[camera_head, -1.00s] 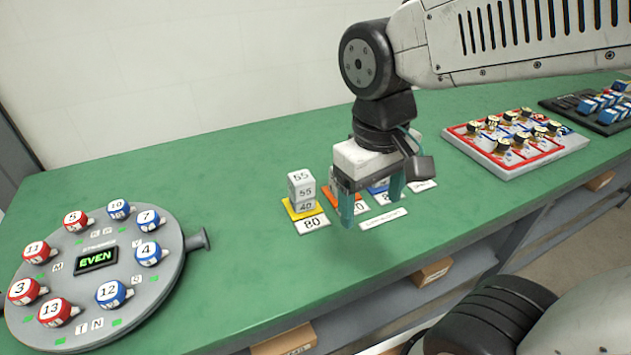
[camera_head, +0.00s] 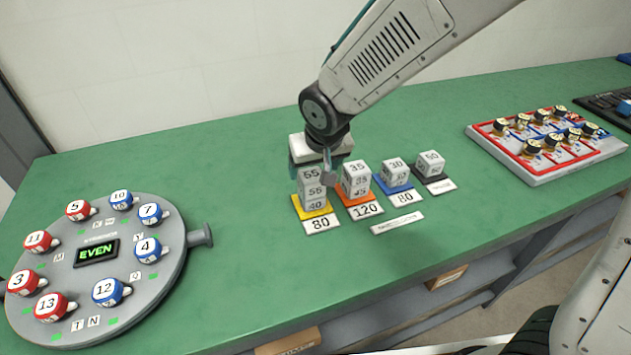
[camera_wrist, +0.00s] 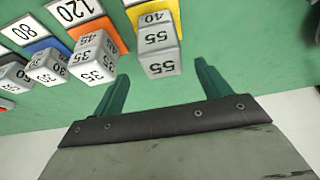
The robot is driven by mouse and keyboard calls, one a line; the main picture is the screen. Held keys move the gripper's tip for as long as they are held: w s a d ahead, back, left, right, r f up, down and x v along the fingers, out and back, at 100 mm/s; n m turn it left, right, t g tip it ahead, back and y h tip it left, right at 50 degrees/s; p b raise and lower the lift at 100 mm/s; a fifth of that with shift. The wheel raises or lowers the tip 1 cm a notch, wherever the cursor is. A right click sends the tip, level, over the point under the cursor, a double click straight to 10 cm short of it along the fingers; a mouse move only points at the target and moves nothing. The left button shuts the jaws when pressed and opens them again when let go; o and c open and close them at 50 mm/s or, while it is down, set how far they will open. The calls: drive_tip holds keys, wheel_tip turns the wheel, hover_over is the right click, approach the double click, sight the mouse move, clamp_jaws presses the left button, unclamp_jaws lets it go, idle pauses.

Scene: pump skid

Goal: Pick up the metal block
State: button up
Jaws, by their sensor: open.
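Several grey metal blocks with printed numbers stand in stacks on coloured plates. The stack on the yellow plate (camera_head: 329,210) shows 55, 55 and 40; its top block (camera_head: 311,174) also shows in the wrist view (camera_wrist: 160,65). Other stacks stand on the orange plate (camera_head: 375,196), with 35 on top (camera_head: 357,168), and on the blue plate (camera_head: 407,186), with 30 on top. A block marked 50 (camera_head: 430,160) is on the black plate. My gripper (camera_wrist: 158,80) is open and empty, its teal fingers at the yellow-plate stack's top, partly hidden in the head view.
A grey round panel (camera_head: 170,270) with red and blue numbered knobs and an EVEN display stands at left. A red-and-white panel of knobs (camera_head: 545,178) stands at right. A white label strip (camera_head: 397,222) lies before the stacks. The green bench front (camera_head: 300,280) is clear.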

sight(311, 174)
drive_tip(key=x, duration=0.5)
drive_tip(key=shift+a, duration=0.15)
drive_tip(key=shift+r, duration=0.1)
drive_tip(key=c, duration=1.4)
